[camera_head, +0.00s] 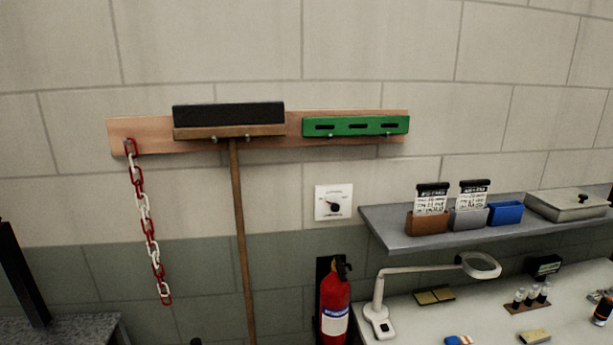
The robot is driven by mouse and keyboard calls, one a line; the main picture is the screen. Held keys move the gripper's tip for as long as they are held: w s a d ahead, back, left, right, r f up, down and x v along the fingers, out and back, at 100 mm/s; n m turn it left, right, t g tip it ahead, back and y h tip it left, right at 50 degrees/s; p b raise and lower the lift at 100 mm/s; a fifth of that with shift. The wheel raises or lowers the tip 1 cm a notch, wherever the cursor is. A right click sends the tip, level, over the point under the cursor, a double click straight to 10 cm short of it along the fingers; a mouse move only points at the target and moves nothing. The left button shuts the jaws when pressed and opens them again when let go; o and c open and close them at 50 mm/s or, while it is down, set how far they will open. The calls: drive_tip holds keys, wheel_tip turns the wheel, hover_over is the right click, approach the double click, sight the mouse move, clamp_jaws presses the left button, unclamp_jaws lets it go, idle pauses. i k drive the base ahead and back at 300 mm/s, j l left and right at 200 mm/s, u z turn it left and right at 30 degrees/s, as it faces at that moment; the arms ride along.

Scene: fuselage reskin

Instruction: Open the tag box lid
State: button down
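A flat pale metal box (562,212) sits at the right end of the grey wall shelf. Its lid (560,198) lies shut on top and has a small dark knob (583,198). It looks like the tag box, but I can read no label on it. My gripper is not in view.
Brown (427,228), grey (468,220) and blue (505,213) bins share the shelf (400,241); printed cards stand in the first two. Below is a bench (480,318) with a magnifier lamp (381,300). A red extinguisher (335,305), broom (239,230) and chain (147,225) hang on the wall.

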sight(572, 198)
drive_tip(key=z, duration=1.3)
